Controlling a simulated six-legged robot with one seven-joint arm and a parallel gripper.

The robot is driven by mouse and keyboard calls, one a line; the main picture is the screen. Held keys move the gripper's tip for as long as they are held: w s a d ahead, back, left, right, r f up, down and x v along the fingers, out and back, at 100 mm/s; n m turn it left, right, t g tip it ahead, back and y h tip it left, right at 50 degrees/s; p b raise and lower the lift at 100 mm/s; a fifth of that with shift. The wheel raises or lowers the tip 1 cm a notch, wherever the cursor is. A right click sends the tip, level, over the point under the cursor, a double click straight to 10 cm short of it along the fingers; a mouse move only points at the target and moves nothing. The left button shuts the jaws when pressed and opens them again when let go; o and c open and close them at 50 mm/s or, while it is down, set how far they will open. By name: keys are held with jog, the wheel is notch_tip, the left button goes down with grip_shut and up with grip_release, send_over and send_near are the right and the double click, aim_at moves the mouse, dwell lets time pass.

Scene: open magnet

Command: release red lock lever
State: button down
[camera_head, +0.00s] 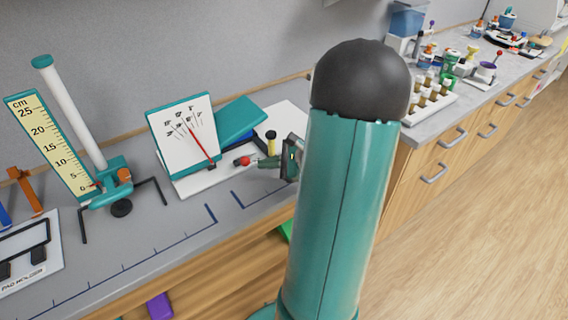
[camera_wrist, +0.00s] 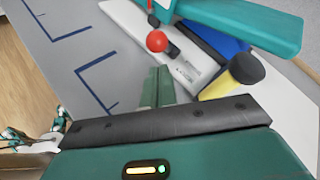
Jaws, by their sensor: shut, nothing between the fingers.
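The red lock lever's ball knob (camera_wrist: 157,41) is at the upper middle of the wrist view, on a short dark stem beside the white base (camera_wrist: 185,68) of a teal device. In the head view the red knob (camera_head: 241,161) is at the front of that base, below a dial panel (camera_head: 183,130) with a red needle. My gripper (camera_wrist: 160,72) is shut and empty, its teal fingers pointing at the knob with a small apparent gap. In the head view my gripper (camera_head: 260,162) is just right of the knob, partly hidden by my arm.
A yellow post with a black cap (camera_wrist: 232,76) stands close right of my fingers in the wrist view. A teal block (camera_head: 235,118) is behind the dial panel. A height scale stand (camera_head: 105,185) is at left. The marked grey bench (camera_head: 165,225) in front is clear.

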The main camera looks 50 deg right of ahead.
jog(key=shift+w+a+r, duration=0.25)
jog(key=shift+w+a, duration=0.25)
jog(key=shift+w, duration=0.05)
jog(key=shift+w+d+r+m+g, duration=0.15)
jog(key=shift+w+r+m+g, duration=0.25)
jog(key=shift+r+g, duration=0.35)
jog(key=shift+w, duration=0.1)
jog(key=g, duration=0.1)
jog(key=w+r+m+g, duration=0.1)
jog(key=shift+w+d+r+g, duration=0.2)
jog(key=shift+w+r+g, duration=0.05)
jog(key=shift+g, duration=0.1)
jog(key=w+g, duration=0.1)
jog(key=r+m+g, duration=0.1)
jog(key=w+g, duration=0.1)
jog(key=shift+w+d+r+m+y, duration=0.15)
jog(key=shift+w+d+m+y, duration=0.15)
jog(key=shift+d+y, duration=0.1)
jog(key=shift+r, duration=0.1)
